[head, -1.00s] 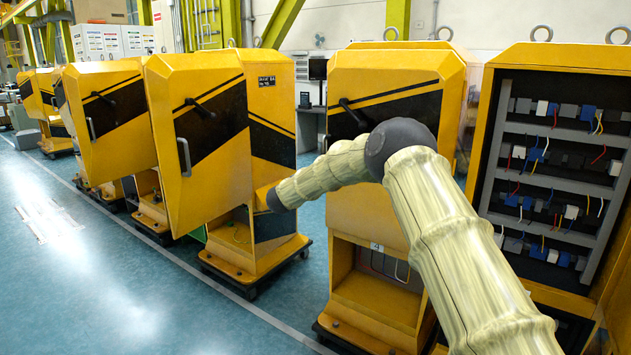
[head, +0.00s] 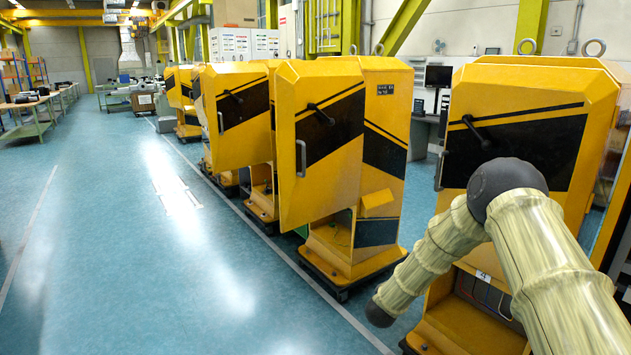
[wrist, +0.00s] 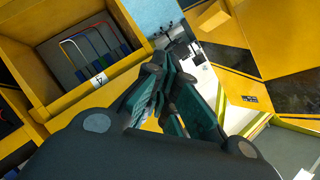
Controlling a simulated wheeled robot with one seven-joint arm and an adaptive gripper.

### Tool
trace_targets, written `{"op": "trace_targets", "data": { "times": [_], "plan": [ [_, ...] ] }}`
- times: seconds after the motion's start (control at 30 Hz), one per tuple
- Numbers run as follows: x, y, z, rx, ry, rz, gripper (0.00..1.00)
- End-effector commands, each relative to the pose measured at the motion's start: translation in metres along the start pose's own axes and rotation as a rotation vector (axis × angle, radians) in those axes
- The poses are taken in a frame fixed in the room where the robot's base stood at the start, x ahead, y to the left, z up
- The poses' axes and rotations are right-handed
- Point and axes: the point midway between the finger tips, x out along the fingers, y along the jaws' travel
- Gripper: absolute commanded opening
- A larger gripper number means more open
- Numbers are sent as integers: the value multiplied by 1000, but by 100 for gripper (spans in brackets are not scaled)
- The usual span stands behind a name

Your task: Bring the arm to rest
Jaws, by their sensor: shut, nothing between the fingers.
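My arm, in a pale ringed sleeve with dark joints, crosses the lower right of the head view. It bends at a dark elbow and slopes down to the left, in front of a yellow cabinet (head: 524,125). My gripper does not show in the head view. In the wrist view my gripper (wrist: 172,80) has its dark teal fingers together, with nothing held. Beyond it are an open yellow compartment (wrist: 38,62) with coloured wire loops and a tag marked 4, and yellow-black panels. The fingers look apart from these, though their exact distance is unclear.
A row of yellow cabinets (head: 325,140) on wheeled bases runs back along the right. The nearest stands close to my arm. The blue floor (head: 150,250) on the left is wide and clear. Workbenches (head: 30,118) stand far left.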

Motion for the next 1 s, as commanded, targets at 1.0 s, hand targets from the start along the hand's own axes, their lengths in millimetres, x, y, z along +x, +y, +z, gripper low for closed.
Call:
{"op": "trace_targets", "data": {
  "times": [1.0],
  "plan": [
    [-406,388,72,-977,-1050,263,0]
  ]
}}
